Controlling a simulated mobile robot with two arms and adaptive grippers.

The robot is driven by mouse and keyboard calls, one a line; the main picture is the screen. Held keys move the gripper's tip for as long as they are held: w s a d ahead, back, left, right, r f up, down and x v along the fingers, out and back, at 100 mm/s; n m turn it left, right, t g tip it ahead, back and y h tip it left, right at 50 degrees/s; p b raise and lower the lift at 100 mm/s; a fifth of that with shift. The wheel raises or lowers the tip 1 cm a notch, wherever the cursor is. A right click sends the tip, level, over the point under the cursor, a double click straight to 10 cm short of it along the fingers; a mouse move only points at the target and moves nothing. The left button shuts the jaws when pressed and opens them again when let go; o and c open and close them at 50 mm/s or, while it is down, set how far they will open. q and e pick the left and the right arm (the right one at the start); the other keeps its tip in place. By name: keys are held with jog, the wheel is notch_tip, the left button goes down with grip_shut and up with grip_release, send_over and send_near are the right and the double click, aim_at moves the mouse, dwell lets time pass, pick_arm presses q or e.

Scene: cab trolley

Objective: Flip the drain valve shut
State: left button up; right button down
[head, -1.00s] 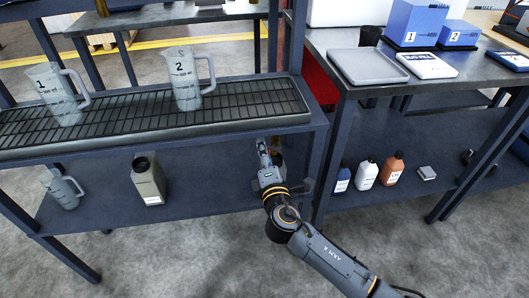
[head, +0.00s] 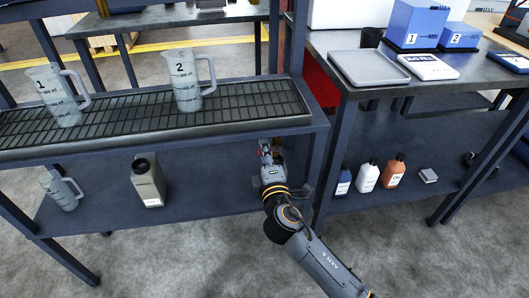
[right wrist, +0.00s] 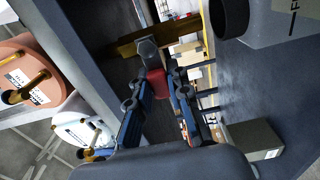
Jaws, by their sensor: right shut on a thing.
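The drain valve shows in the right wrist view as a red handle (right wrist: 154,84) below a grey knob-like end (right wrist: 147,50) and a brass-coloured pipe (right wrist: 165,35). My right gripper (right wrist: 156,92) is shut on the red handle, with a finger on each side of it. In the head view my right gripper (head: 265,150) is under the drip rack, beside the post between the two benches. There the valve is mostly hidden by the gripper and the rack. My left gripper is in neither view.
Two measuring jugs, 1 (head: 57,95) and 2 (head: 188,82), stand on the rack above. A grey-green container (head: 148,182) and a small jug (head: 62,190) are on the shelf left of my arm. Several bottles, including an orange one (head: 394,172), stand right of the post.

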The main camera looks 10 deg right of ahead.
jog(key=c, duration=1.2)
grip_release()
jog(key=shift+s, duration=0.15)
jog(key=s, duration=1.1)
jog(key=shift+s+d, duration=0.25)
jog(key=shift+s, duration=0.15)
